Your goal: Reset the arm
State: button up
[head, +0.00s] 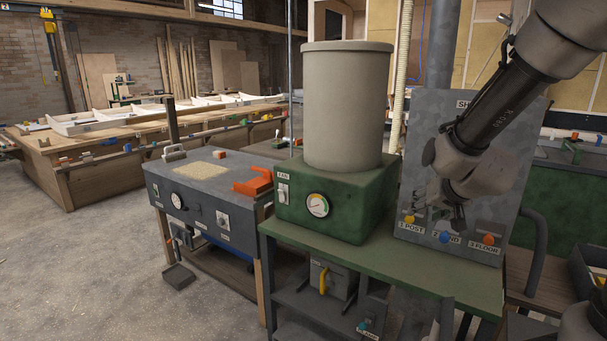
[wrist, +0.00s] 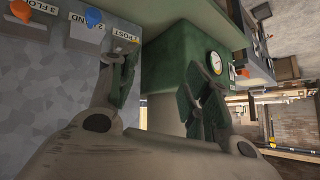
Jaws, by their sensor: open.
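My arm reaches in from the upper right of the head view. My gripper (head: 452,212) hangs in front of the grey panel (head: 513,190), close to its row of coloured knobs. In the wrist view, which is turned over, my gripper (wrist: 160,82) has its two fingers apart with nothing held between them. The yellow knob (head: 409,219), blue knob (head: 445,237) and orange knob (head: 488,239) sit low on the panel, with number labels. I cannot tell whether a finger touches the panel.
A green fan box (head: 300,214) with a dial and a tall beige drum (head: 345,105) stands left of my gripper on a green bench (head: 450,283). A grey downdraft-like table (head: 195,188) with an orange tool stands further left. Open concrete floor (head: 90,270) lies at left.

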jog(key=s+d+r+n+g, duration=0.1)
jog(key=s+r, duration=0.2)
jog(key=s, duration=0.5)
jog(key=s+d+r+g, duration=0.2)
jog(key=s+r, duration=0.1)
jog(key=s, duration=0.6)
jog(key=s+d+r+n+g, duration=0.1)
jog(key=s+d+r+g, duration=0.1)
jog(key=s, duration=0.7)
jog(key=shift+s+d+r+n+h, duration=0.15)
jog(key=shift+d+r+n+h, duration=0.15)
jog(key=shift+r, duration=0.1)
dwell(0.5)
